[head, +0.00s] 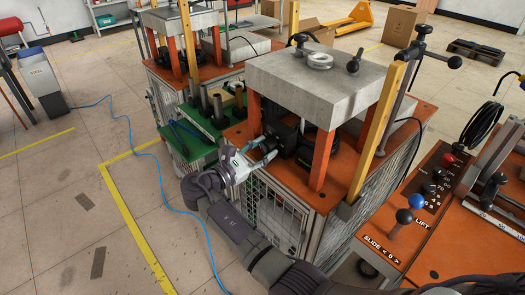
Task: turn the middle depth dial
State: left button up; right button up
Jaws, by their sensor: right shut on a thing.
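My right gripper (261,153) reaches in from the bottom of the head view to the near left side of the middle machine. Its fingers are shut on a small dark part at the front of a black unit (282,136), under the thick grey slab (322,83). This part seems to be the middle depth dial, but the fingers hide most of it, and its markings and angle cannot be read. My left gripper is not in view.
Orange posts (323,158) and a yellow upright (378,132) stand close to the right of my gripper. A green tray (193,148) with dark cylinders is just left. A lever panel (418,215) is at right. The floor at left is open, crossed by a blue hose (163,187).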

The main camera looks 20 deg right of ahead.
aim_at(264, 147)
jog(key=shift+m, duration=0.4)
jog(key=o, duration=1.1)
jog(key=shift+d, duration=0.1)
notch_tip(264, 147, up, 10)
